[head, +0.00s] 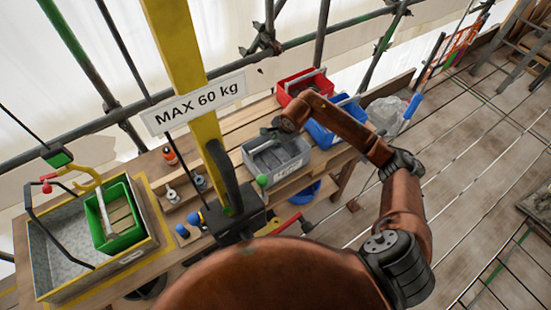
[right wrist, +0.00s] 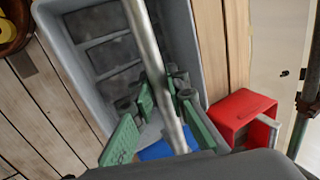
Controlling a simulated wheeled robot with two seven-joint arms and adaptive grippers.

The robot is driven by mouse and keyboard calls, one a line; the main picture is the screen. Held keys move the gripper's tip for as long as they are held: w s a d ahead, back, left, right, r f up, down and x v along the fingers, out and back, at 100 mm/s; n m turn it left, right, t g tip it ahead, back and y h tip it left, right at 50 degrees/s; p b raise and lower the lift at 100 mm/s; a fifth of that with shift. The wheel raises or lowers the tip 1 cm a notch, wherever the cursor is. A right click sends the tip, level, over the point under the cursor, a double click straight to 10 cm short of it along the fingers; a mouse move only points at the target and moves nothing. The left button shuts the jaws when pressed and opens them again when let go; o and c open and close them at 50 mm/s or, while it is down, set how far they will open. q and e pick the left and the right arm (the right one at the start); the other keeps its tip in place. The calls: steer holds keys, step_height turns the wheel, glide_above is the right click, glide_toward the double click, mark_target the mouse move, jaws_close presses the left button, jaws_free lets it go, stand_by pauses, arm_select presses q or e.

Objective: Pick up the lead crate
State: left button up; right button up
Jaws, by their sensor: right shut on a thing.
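The lead crate (head: 290,170) is a grey open box with a bar handle and a pale label on its front, at the wooden bench. In the right wrist view the grey crate (right wrist: 190,50) holds several dark grey slabs. My right gripper (head: 275,131) is over the crate, its green-padded fingers (right wrist: 168,108) shut on the metal handle bar (right wrist: 150,60). I cannot tell whether the crate's underside touches the bench. My left gripper is not in view.
A red crate (head: 306,82) and a blue crate (head: 322,134) stand behind and right of the grey one. A yellow post (head: 178,50) with a MAX 60 kg sign (head: 196,104) rises left of it. A green crate (head: 126,240) sits in a tray (head: 60,280) at left.

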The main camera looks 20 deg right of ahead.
jaws_close()
steer(key=shift+w+r, duration=0.1)
steer(key=shift+r, duration=0.3)
step_height(320, 180, up, 10)
steer(key=shift+f+b, duration=0.25)
steer(key=shift+b, duration=0.8)
